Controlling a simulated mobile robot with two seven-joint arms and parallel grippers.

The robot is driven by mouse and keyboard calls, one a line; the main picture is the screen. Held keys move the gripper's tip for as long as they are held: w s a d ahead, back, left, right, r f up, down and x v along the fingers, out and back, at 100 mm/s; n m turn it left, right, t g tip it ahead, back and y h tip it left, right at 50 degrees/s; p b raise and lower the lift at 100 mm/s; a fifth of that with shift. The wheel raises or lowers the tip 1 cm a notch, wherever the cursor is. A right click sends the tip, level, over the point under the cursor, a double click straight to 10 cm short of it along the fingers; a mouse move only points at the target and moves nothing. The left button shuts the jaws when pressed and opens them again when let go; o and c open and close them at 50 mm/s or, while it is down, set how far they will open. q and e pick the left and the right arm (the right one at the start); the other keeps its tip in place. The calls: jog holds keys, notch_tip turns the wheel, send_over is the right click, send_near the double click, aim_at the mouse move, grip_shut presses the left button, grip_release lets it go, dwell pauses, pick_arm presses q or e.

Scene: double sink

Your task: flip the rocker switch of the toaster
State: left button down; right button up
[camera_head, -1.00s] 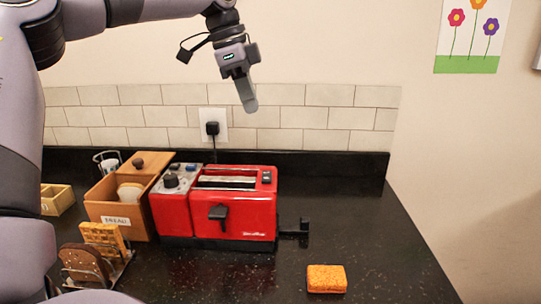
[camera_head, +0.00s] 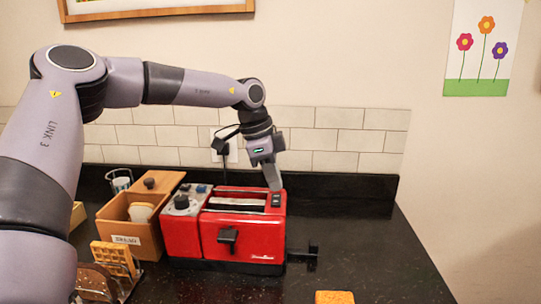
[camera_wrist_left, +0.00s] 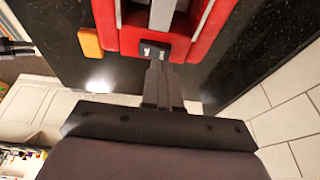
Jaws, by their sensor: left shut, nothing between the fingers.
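The red toaster (camera_head: 262,232) stands on the dark counter and also shows in the left wrist view (camera_wrist_left: 205,45). Its black rocker switch (camera_head: 276,200) is on the top at the right rear corner. In the left wrist view the switch (camera_wrist_left: 150,50) shows small white marks. My left gripper (camera_head: 275,187) is shut and empty, pointing down, its tips right at the switch's rear edge. The left wrist view shows the shut fingers (camera_wrist_left: 157,62) overlapping the switch's edge; I cannot tell whether they touch.
A wooden bread box (camera_head: 135,240) and a rack with bread slices (camera_head: 117,262) stand left of the toaster. An orange sponge (camera_head: 334,297) lies in front to the right. The tiled wall (camera_head: 340,140) is behind.

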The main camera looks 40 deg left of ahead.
pick_arm(q)
jog(key=shift+f, duration=0.55)
